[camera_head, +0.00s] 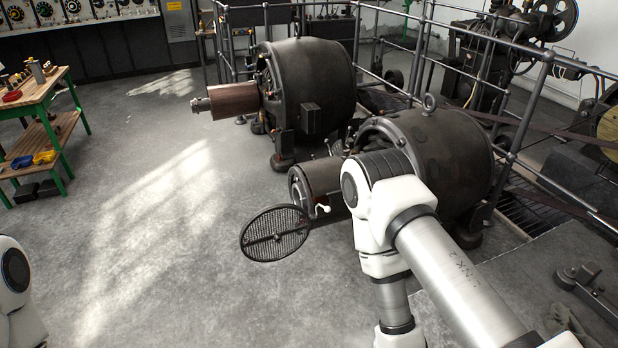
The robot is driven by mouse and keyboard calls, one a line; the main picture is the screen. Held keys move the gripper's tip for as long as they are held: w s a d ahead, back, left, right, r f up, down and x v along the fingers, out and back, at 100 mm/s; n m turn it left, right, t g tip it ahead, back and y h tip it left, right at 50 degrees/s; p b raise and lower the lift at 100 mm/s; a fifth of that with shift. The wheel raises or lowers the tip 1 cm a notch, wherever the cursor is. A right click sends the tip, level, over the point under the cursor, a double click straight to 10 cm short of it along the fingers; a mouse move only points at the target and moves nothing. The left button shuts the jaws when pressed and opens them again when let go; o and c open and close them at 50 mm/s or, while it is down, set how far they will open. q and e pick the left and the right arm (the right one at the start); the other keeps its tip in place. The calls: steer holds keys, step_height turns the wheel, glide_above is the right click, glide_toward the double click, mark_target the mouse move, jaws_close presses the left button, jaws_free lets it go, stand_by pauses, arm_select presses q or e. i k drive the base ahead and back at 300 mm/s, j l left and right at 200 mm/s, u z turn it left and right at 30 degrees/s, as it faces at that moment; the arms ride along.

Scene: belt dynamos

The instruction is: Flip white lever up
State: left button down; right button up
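A small white lever (322,209) shows at the front end of the nearer dark dynamo (440,145), just beside a round mesh cover (275,232). The lever is small here, and its exact tilt is hard to tell. The mesh cover appears swung out from the dynamo's end. My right arm comes in from the lower right, bends in front of this dynamo and runs down out of the frame. It hides part of the dynamo. Only a piece of my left arm shows at the lower left edge. Neither gripper is in view.
A second dynamo (310,85) with a brown cylinder stands behind. Metal railings (520,115) run around the machines. A green-legged workbench (45,120) with tools is at the left. The floor (170,220) left of the dynamos is clear.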

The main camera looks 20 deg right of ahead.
mark_target(327, 209)
steer(key=i+z, duration=0.5)
steer(key=i+j+z, duration=0.25)
steer(key=i+z, duration=0.2)
steer(key=i, duration=0.2)
steer(key=i+l+z, duration=0.3)
steer(key=i+z, duration=0.35)
steer(key=i+j, duration=0.05)
steer(key=i, duration=0.05)
